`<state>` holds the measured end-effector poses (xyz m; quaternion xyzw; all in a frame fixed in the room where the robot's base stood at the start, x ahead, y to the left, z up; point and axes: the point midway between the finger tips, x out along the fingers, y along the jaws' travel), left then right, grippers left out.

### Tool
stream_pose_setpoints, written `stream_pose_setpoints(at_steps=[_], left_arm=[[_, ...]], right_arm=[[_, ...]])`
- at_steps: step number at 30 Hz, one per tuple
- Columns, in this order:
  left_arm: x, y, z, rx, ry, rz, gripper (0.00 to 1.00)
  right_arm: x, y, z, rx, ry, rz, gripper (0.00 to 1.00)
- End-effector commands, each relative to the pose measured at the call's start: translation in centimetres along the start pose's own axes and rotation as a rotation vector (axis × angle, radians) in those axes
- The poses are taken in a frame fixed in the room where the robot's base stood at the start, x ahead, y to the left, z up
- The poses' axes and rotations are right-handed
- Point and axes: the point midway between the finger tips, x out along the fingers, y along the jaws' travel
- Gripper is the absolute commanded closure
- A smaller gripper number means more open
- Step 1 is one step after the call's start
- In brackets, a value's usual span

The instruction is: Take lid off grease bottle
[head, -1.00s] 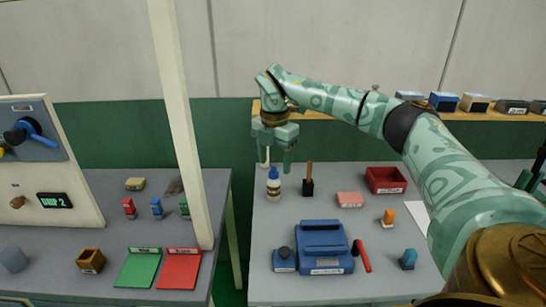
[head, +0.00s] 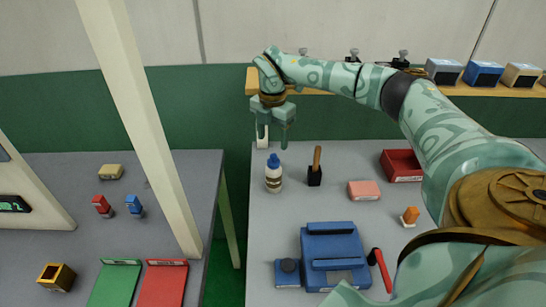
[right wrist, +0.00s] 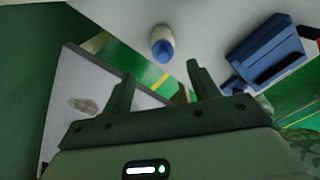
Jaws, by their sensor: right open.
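The grease bottle (head: 273,181) is white with a brown band and stands upright on the grey right-hand table, near its back left corner. Its blue lid (head: 273,160) is on top. In the right wrist view the bottle (right wrist: 164,34) shows from above, beyond the fingertips, with the blue lid (right wrist: 161,49) towards me. My right gripper (head: 275,143) is open and empty, fingers pointing down, just above and apparently behind the bottle, not touching it. Its two fingers also show in the right wrist view (right wrist: 160,76). My left gripper is out of view.
A brush with a wooden handle (head: 316,163) in a black holder stands close right of the bottle. A pink block (head: 364,190), a red bin (head: 402,165) and a blue case (head: 334,247) are on the same table. A pale post (head: 145,130) rises on the left.

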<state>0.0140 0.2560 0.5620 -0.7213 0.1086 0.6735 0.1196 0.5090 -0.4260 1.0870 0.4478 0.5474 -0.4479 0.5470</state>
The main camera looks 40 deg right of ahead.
Motion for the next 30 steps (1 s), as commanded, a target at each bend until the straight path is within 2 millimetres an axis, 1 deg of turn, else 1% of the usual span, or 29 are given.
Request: stream_pose_setpoints(at_steps=[1, 3, 8, 15, 18, 24, 25, 26, 27, 30], left_arm=[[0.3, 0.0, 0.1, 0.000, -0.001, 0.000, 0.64], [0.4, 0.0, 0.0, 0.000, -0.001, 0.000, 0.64], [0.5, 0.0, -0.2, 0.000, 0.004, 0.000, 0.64], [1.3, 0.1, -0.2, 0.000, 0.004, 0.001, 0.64], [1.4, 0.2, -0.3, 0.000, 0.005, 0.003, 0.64], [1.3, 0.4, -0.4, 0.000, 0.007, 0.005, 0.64], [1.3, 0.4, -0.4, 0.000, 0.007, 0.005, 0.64], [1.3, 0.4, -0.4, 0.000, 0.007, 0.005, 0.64], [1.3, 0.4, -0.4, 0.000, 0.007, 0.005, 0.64], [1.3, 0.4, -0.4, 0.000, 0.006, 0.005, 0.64]], right_arm=[[1.1, 0.0, 0.0, 0.000, 0.000, -0.002, 0.40], [1.9, 0.0, 0.0, 0.000, 0.000, -0.002, 0.40], [3.0, -0.1, 0.0, 0.001, 0.000, -0.001, 0.40], [6.8, -0.4, -0.2, 0.001, 0.000, -0.002, 0.40], [7.6, -0.5, -0.2, 0.001, 0.000, -0.001, 0.40], [7.5, -0.4, -0.2, 0.000, 0.000, 0.000, 0.40], [7.5, -0.4, -0.2, 0.000, 0.000, 0.000, 0.43], [7.5, -0.4, -0.2, 0.000, 0.000, 0.000, 0.51], [7.5, -0.4, -0.2, 0.000, 0.000, 0.000, 0.62], [7.5, -0.4, -0.2, 0.000, -0.001, 0.000, 0.88]])
